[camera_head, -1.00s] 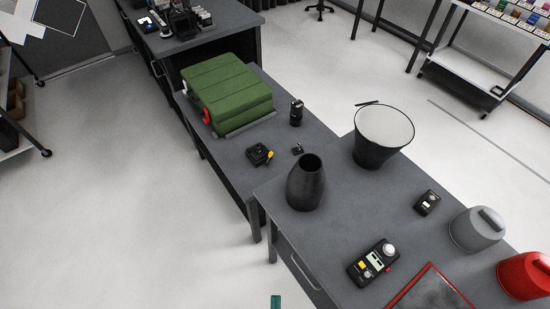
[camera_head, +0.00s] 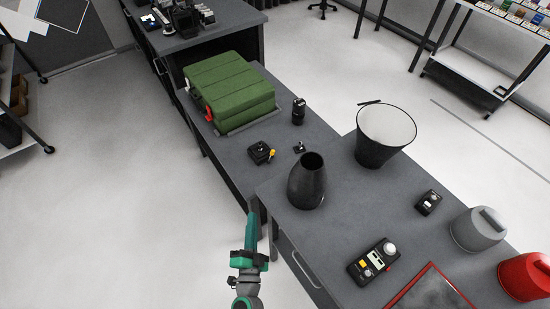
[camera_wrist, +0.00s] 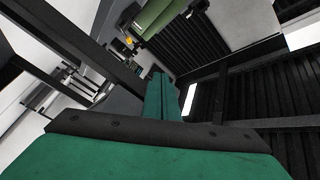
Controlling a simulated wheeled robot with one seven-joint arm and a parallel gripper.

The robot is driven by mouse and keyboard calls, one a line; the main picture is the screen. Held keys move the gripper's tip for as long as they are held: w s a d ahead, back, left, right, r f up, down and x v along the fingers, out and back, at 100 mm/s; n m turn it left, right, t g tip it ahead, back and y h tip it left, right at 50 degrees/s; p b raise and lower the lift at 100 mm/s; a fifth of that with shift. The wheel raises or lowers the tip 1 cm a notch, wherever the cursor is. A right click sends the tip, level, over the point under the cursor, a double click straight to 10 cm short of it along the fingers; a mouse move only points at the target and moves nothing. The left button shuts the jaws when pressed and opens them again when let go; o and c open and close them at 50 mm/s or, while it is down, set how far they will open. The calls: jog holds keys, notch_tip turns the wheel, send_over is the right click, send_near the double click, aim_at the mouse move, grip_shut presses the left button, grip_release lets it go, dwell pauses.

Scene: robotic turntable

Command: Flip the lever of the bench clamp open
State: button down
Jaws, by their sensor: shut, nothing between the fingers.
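The bench clamp appears to be the small black device (camera_head: 260,152) on the lower grey table in the head view. A short lever with a yellow tip (camera_head: 271,153) is on its right side. A small yellow spot, likely this tip (camera_wrist: 129,41), shows in the upper part of the wrist view. The clamp's details are too small to tell. My gripper (camera_head: 252,216) has teal fingers and is shut and empty. It is beside the tables' left edge, below the clamp in the picture and apart from it. Its closed fingers (camera_wrist: 157,74) fill the middle of the wrist view.
A green case (camera_head: 228,90) lies behind the clamp. A black cylinder (camera_head: 298,110) and a small black part (camera_head: 299,147) are near it. A dark vase (camera_head: 306,182) stands on the nearer table (camera_head: 345,215). Dark table legs and frames crowd the wrist view.

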jog(key=w+d+f+m+g+h, duration=0.1)
jog(key=w+f+m+g+h, duration=0.1)
jog(key=w+m, duration=0.5)
jog(key=w+d+f+m+g+h, duration=0.1)
jog(key=w+m+g+h, duration=0.3)
jog(key=w, duration=1.2)
jog(key=m, duration=0.3)
jog(key=shift+w+f+m+g, duration=0.25)
jog(key=shift+f+m+g, duration=0.05)
jog(key=shift+f+m, duration=0.1)
jog(key=shift+d, duration=0.15)
jog(key=x, duration=1)
jog(key=shift+s+d, duration=0.1)
